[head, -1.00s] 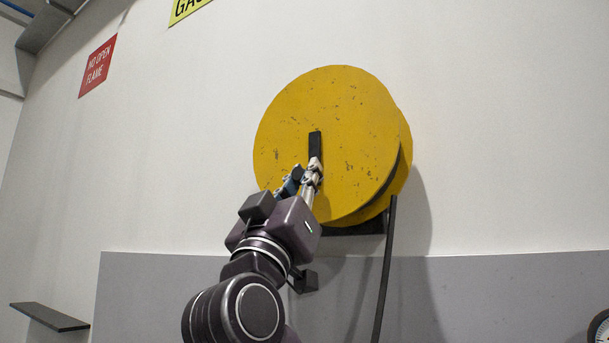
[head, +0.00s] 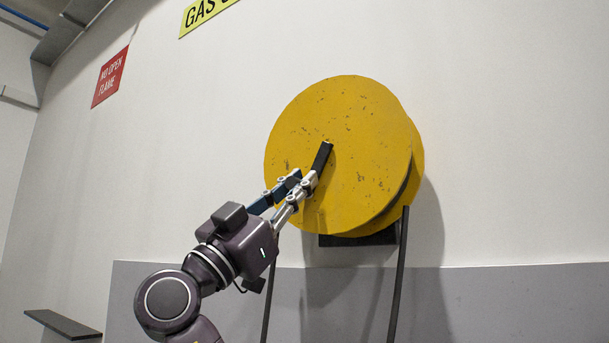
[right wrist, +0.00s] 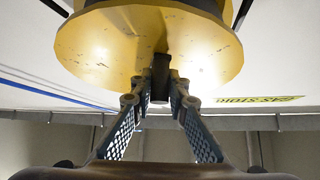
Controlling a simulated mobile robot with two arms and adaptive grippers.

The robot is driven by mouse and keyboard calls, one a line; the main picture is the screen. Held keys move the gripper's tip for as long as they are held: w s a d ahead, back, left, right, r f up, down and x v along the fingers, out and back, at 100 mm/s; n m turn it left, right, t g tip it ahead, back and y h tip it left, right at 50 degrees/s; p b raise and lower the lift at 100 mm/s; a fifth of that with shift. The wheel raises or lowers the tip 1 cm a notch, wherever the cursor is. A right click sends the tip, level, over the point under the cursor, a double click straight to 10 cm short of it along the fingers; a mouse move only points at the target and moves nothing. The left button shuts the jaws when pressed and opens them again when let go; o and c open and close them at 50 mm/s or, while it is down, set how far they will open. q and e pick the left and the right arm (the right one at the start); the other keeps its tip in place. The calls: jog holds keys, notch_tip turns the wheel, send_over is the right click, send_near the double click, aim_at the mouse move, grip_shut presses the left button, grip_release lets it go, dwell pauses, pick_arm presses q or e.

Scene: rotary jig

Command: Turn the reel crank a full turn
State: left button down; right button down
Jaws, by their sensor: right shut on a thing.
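The yellow reel (head: 365,135) is mounted on the wall, with scuffed paint on its round face. Its black crank arm (head: 322,157) runs from near the middle of the face down and to the left. My right gripper (head: 305,182) is shut at the outer end of the crank, and its fingers partly hide that end. In the right wrist view, the fingers (right wrist: 160,98) close around the dark crank handle (right wrist: 160,78) in front of the yellow reel face (right wrist: 105,50). My left gripper is not in view.
A black bracket (head: 358,239) sits under the reel, and a dark hose (head: 398,275) hangs from its right side. A small dark shelf (head: 62,324) is at the lower left. Red (head: 109,77) and yellow (head: 205,12) signs are on the white wall.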

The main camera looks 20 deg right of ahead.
jog(key=shift+w+a+r+m+g+p, duration=0.2)
jog(key=shift+m+g+p, duration=0.35)
jog(key=shift+m+g, duration=0.2)
jog(key=shift+w+a+r+m+g+p, duration=0.1)
jog(key=shift+w+r+m+g+p, duration=0.05)
jog(key=shift+m+g+p, duration=0.6)
jog(key=c, duration=1.8)
grip_release()
jog(key=shift+d+f, duration=0.1)
jog(key=shift+c, duration=0.2)
jog(key=v, duration=1.2)
jog(key=shift+d+f, duration=0.15)
jog(key=shift+f, duration=0.05)
jog(key=shift+w, duration=0.1)
